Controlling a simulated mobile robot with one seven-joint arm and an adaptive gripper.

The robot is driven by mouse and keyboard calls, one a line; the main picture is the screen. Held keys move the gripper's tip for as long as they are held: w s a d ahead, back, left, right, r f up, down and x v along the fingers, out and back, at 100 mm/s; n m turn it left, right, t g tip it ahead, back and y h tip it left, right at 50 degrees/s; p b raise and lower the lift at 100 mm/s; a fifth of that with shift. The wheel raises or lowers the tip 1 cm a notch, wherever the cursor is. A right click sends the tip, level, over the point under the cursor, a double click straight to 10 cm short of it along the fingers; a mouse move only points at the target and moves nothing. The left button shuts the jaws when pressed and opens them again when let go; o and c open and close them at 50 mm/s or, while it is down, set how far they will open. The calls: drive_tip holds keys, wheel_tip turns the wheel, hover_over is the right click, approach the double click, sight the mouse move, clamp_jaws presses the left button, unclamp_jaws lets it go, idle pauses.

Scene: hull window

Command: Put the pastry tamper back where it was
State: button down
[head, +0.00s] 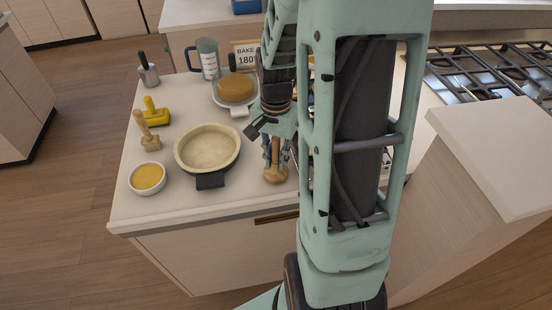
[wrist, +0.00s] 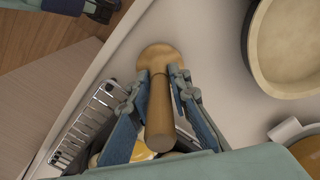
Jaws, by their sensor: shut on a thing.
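The pastry tamper (head: 275,176) is a light wooden tool with a thick handle and a rounded end. In the head view its rounded end shows just right of the pie dish (head: 181,150), near the counter's front edge. In the wrist view the tamper's handle (wrist: 160,112) runs between the two fingers, with the rounded end beyond the tips. My gripper (head: 276,150) is shut on the handle; it also shows in the wrist view (wrist: 155,88). I cannot tell whether the tamper touches the counter. My arm hides part of the counter behind it.
The dough-lined pie dish is close on the left. A bowl of yellow filling (head: 148,178), a brush (head: 148,133) and a yellow tool (head: 156,115) stand farther left. A plated round cake (head: 236,88), mug (head: 208,60) and bake sign (head: 244,53) are behind. A wire rack (wrist: 92,120) is near my gripper.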

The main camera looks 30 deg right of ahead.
drive_tip(key=shift+f, duration=0.2)
drive_tip(key=c, duration=1.8)
unclamp_jaws()
wheel_tip(320, 180, up, 12)
drive_tip(key=shift+r, duration=0.2)
